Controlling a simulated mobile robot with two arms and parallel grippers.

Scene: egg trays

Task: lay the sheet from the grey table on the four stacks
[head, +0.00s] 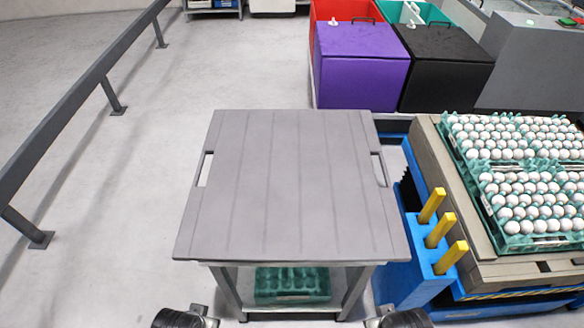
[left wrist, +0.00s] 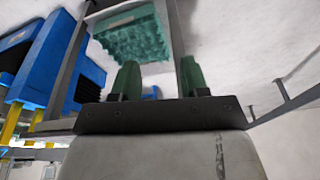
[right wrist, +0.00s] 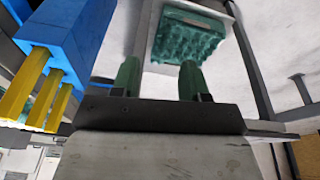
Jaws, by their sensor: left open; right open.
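The grey sheet (head: 290,185) lies flat on the grey table (head: 228,285), with a handle slot near its left and right edges. The stacks (head: 512,170) stand at the right; their tops are green egg trays full of white eggs, partly cut off by the picture edge. I cannot make out all four stacks separately. My left gripper (left wrist: 158,80) is open, with its two green fingers apart and nothing between them. My right gripper (right wrist: 159,80) is also open and empty. In the head view only dark parts of my arms show, at the table's near side.
A blue holder with yellow posts (head: 438,235) stands between table and stacks. A green egg tray (head: 292,284) sits on the table's lower shelf. Purple (head: 360,70) and black (head: 445,70) boxes stand behind. A grey rail (head: 75,95) runs along the left; the floor between is clear.

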